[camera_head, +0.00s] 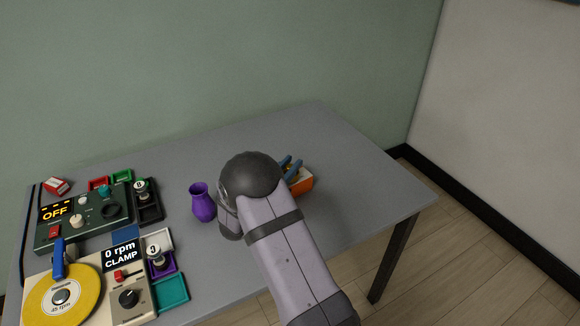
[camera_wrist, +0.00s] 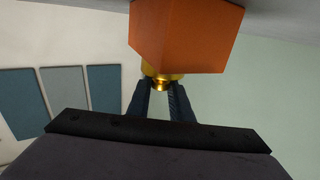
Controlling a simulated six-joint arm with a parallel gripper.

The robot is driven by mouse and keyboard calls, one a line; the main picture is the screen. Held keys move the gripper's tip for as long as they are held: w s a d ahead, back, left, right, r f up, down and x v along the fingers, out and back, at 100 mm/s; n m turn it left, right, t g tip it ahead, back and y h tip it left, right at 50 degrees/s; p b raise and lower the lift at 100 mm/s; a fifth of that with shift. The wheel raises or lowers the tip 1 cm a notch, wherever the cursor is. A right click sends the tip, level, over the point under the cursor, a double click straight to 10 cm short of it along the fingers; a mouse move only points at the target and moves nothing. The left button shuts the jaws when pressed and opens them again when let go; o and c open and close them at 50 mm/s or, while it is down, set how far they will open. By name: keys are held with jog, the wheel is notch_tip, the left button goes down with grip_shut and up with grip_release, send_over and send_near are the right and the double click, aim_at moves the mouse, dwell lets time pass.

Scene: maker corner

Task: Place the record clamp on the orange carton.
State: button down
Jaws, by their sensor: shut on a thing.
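The orange carton (camera_head: 302,184) stands on the right part of the table, partly hidden behind my arm. It also shows large at the top of the wrist view (camera_wrist: 185,35). My gripper (camera_head: 291,165) has blue fingers and is at the carton's upper side. In the wrist view its fingers are shut on a small brass and yellow piece, which I take to be the record clamp (camera_wrist: 161,84). The clamp appears right against or just in front of the carton; I cannot tell whether they touch. My arm hides most of the clamp in the head view.
A purple vase (camera_head: 202,204) stands just left of my arm. At the left are a turntable with a yellow record (camera_head: 80,300), a dark green control box (camera_head: 85,215) reading OFF, and several small coloured trays. The table's back and right are clear.

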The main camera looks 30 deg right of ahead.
jog(key=shift+s+f, duration=0.25)
jog(key=shift+f, duration=0.4)
jog(key=c, duration=1.6)
grip_release()
jog(key=shift+f, duration=0.15)
jog(key=shift+w+r+p, duration=0.15)
jog(key=shift+r+p, duration=0.25)
jog(key=shift+r, duration=0.15)
jog(key=v, duration=0.3)
jog(key=b+v, duration=0.1)
jog(key=v, duration=0.6)
jog(key=shift+a+r+b, duration=0.2)
jog(key=shift+r+b, duration=0.05)
jog(key=shift+b, duration=0.1)
jog(key=shift+v, duration=0.8)
jog(key=shift+r, duration=0.2)
